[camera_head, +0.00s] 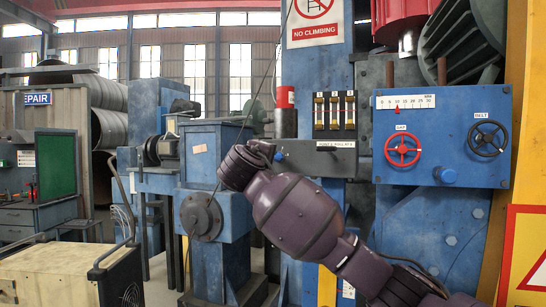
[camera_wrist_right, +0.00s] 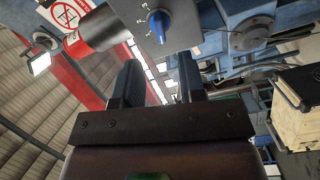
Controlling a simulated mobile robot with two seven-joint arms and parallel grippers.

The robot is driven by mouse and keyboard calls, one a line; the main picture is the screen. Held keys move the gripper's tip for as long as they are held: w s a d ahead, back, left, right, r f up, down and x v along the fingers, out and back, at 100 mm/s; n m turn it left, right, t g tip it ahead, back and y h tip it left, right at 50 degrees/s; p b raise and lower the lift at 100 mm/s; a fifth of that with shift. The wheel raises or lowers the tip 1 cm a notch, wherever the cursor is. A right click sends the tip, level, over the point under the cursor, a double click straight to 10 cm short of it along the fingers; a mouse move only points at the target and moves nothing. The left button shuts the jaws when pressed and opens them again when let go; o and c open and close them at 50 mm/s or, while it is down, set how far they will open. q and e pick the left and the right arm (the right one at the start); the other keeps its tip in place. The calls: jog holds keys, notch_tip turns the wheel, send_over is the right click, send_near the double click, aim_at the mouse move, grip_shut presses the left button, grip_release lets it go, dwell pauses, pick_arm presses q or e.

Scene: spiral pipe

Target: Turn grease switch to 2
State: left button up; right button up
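A blue knob (camera_wrist_right: 159,25) sits on a grey panel (camera_wrist_right: 185,15) in the right wrist view, with small white marks around it. I take it as the grease switch; its setting is too small to read. My right gripper (camera_wrist_right: 158,68) is open and empty, its two dark fingers apart below the knob in the picture and not around it. In the head view my right arm comes in from the lower right, and its wrist end (camera_head: 262,152) is beside a grey labelled box (camera_head: 325,158). My left gripper is not in view.
A blue panel (camera_head: 455,105) with a scale, a red valve wheel (camera_head: 403,150) and a dark wheel (camera_head: 487,138) is at right. Gauges (camera_head: 334,111) stand above the grey box. A red cylinder (camera_wrist_right: 97,32) is left of the knob. A cart (camera_head: 75,272) stands lower left.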

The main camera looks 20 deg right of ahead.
aim_at(277, 157)
jog(key=p+x, duration=0.1)
jog(key=x, duration=0.5)
jog(key=shift+w+d, duration=0.2)
jog(key=shift+w, duration=0.05)
grip_shut()
